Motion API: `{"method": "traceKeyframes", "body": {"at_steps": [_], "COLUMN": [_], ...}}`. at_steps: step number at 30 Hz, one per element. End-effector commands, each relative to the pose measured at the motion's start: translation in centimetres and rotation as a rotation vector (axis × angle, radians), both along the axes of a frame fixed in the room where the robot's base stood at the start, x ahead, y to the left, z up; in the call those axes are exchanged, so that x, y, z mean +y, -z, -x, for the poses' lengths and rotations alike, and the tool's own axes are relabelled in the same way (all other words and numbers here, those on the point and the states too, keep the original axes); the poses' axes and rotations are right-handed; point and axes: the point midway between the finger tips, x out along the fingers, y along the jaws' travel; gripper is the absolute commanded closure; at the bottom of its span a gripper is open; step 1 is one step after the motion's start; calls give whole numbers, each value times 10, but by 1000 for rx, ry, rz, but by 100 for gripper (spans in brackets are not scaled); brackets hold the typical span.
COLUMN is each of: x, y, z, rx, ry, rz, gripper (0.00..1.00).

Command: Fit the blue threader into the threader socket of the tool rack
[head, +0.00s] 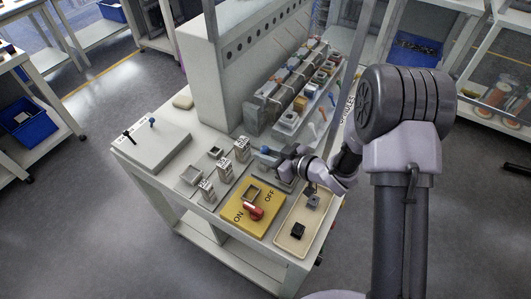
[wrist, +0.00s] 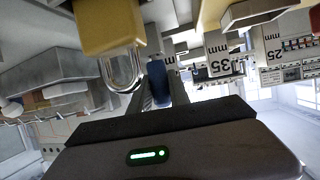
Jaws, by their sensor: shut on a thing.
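The blue threader (wrist: 157,82) is between the fingers of my gripper (wrist: 163,92) in the wrist view, and most of it is hidden. In the head view my gripper (head: 277,160) is shut on it above the workbench, behind the yellow ON/OFF panel, and a bit of blue (head: 265,150) shows at the fingertips. I cannot tell for sure which fixture is the tool rack. A grey block (head: 150,145) at the bench's left end holds a black-handled piece and a small blue-topped piece. The threader socket cannot be made out.
The yellow panel (head: 236,217) with a red switch and the cream tray (head: 292,243) with dark parts lie at the front. Several labelled grey blocks (head: 225,170) stand left of my gripper. A shelf of components (head: 290,88) rises behind. In the wrist view a yellow padlock (wrist: 108,27) hangs close.

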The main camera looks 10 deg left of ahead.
Motion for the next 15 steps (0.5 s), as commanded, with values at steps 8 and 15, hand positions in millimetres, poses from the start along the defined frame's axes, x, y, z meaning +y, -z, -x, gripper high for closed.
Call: {"method": "traceKeyframes", "body": {"at_steps": [8, 15], "x": [0, 0], "y": [5, 8], "z": [0, 0], "rx": [0, 0], "ry": [0, 0], "rz": [0, 0], "gripper": [100, 100]}}
